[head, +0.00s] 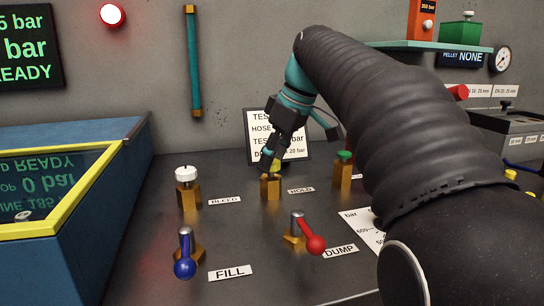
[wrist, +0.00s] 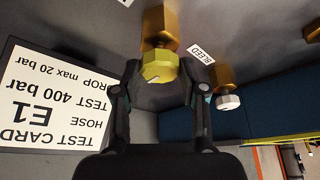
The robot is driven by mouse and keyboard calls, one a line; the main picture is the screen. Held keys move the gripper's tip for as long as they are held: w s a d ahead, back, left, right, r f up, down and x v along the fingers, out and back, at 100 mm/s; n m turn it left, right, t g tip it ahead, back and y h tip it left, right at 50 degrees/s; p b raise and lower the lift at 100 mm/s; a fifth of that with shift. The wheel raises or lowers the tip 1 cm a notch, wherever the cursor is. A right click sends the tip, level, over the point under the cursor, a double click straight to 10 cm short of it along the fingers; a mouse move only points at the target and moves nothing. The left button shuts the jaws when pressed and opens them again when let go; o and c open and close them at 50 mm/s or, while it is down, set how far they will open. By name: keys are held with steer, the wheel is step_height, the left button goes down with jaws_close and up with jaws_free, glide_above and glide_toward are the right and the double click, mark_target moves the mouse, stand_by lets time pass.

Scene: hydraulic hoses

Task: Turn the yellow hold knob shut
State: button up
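In the wrist view, the fingers of my gripper (wrist: 161,68) stand on either side of the knob, with what looks like a narrow gap at each side. The gripper looks open, and contact is not clear.
A white bleed knob (head: 186,173) stands left and a green-topped valve (head: 344,157) right. Blue (head: 185,268) and red (head: 315,244) levers stand in front. The test card (head: 262,125) is behind the gripper. A blue tank with yellow rim (head: 115,165) is at left.

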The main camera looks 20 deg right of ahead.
steer(key=shift+m, duration=0.3)
steer(key=m, duration=0.2)
steer(key=m+t+h, duration=0.1)
steer(key=m, duration=0.1)
steer(key=shift+s+a+h, duration=0.1)
steer(key=shift+a+h, duration=0.1)
steer(key=shift+h, duration=0.1)
steer(key=m+h, duration=0.1)
steer(key=m, duration=0.4)
steer(key=shift+a+h, duration=0.1)
steer(key=shift+h, duration=0.3)
steer(key=m+h, duration=0.1)
steer(key=m, duration=0.3)
steer(key=shift+h, duration=0.4)
steer(key=shift+a+m+g+h, duration=0.1)
steer(key=shift+m+g+h, duration=0.4)
steer(key=shift+m, duration=1.6)
steer(key=o, duration=1.1)
steer(key=shift+o, duration=0.2)
